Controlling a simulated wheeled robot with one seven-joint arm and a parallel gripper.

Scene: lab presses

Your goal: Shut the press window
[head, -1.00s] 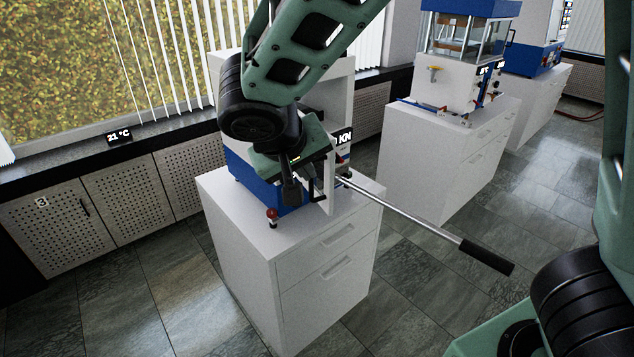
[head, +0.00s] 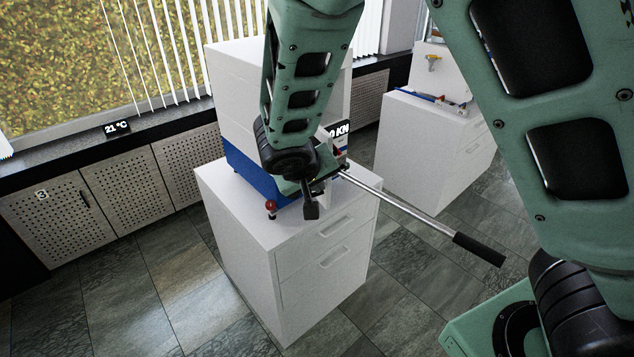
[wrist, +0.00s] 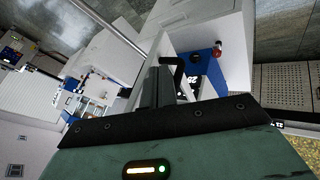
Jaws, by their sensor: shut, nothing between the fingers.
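The press (head: 250,170), with a white upper housing and a blue base, stands on a white cabinet in the head view. My arm covers much of its front, so the window is hidden there. In the wrist view, a black bent handle (wrist: 179,76) shows just beyond and to the right of my fingers, near a pale panel that seems to be the window. My gripper (head: 311,212) is at the press front, with fingers together and empty. They also show in the wrist view (wrist: 157,80). I cannot tell whether they touch the panel or handle, or how far the window stands open.
A long metal lever (head: 400,208) with a black grip sticks out to the right of the press. A red-knobbed part (head: 270,207) stands at the base's front left. The white cabinet (head: 240,240) has drawers. Another cabinet (head: 425,140) stands behind to the right. The floor in front is clear.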

